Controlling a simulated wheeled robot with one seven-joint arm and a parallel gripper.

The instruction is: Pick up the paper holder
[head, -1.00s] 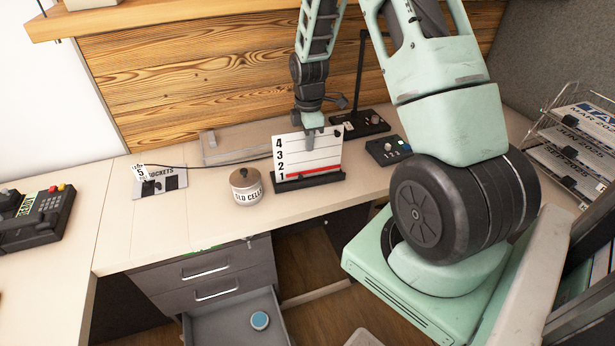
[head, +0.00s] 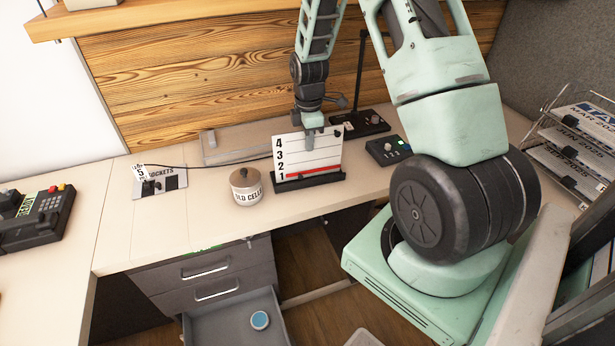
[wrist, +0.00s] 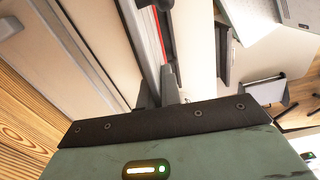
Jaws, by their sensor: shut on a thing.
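The paper holder (head: 309,181) is a dark base with upright white cards numbered 1 to 4 and a red line near the bottom. It stands on the desk right of the labelled jar. My gripper (head: 310,140) comes down from above at the top edge of the cards and is shut on them. One finger shows in front of the cards in the head view; the other is hidden behind. In the wrist view the holder (wrist: 150,45) runs edge-on away from my gripper (wrist: 160,92), between the fingers.
A lidded jar (head: 246,187) stands close to the left of the holder. Black control boxes (head: 388,150) sit to the right. A telephone (head: 35,215) is at far left. An open drawer (head: 225,325) juts out below the desk (head: 210,220). The plank wall rises behind.

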